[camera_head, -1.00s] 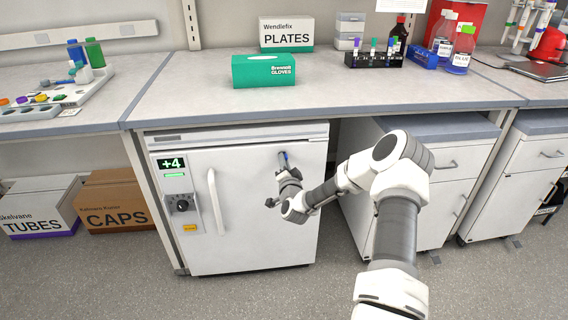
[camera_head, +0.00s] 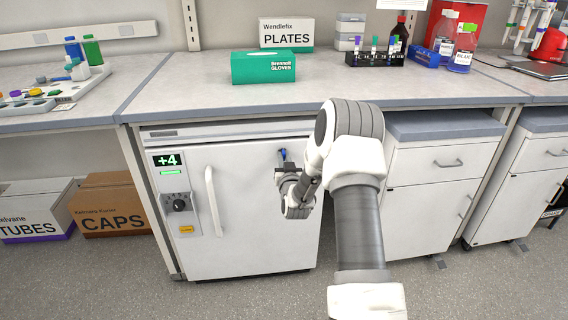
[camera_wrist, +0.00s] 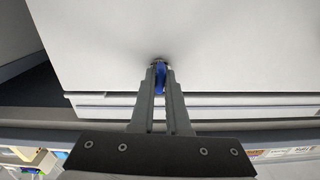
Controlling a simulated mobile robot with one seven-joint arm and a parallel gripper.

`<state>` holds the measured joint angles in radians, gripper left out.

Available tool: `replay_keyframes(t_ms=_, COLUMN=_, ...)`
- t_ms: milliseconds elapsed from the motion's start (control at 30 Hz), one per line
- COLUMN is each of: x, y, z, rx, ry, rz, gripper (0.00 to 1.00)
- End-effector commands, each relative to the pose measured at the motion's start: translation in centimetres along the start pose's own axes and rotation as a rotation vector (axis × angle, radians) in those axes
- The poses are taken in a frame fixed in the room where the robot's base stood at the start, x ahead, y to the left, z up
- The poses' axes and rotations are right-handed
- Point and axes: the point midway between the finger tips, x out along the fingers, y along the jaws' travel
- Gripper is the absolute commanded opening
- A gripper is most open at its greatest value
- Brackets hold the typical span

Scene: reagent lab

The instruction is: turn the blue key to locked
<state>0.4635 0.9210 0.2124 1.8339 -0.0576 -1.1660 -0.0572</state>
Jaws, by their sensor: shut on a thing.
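The blue key (camera_head: 283,154) sits in a lock at the upper right of the white fridge door (camera_head: 250,225). In the wrist view the blue key (camera_wrist: 160,77) stands between my two finger tips, against the white door with a small metal lock behind it. My gripper (camera_head: 284,166) reaches the door front and is shut on the key; it also shows in the wrist view (camera_wrist: 161,80). The fingers hide part of the key and most of the lock, and I cannot read any lock marking.
The fridge has a vertical handle (camera_head: 215,202), a dial (camera_head: 179,204) and a +4 display (camera_head: 167,160) on the left. The bench top (camera_head: 200,95) overhangs the fridge. A drawer cabinet (camera_head: 440,185) stands to the right, and boxes stand on the floor at left.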

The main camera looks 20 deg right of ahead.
Motion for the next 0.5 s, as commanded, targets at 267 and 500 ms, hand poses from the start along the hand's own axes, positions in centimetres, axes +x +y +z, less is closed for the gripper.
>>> replay_keyframes(t_ms=267, x=-0.03, y=0.01, z=0.14, rx=-0.088, ry=-0.002, rz=0.001, gripper=0.0)
replay_keyframes(t_ms=500, x=-0.04, y=0.05, z=0.11, rx=-0.106, ry=-0.003, rz=0.001, gripper=0.0)
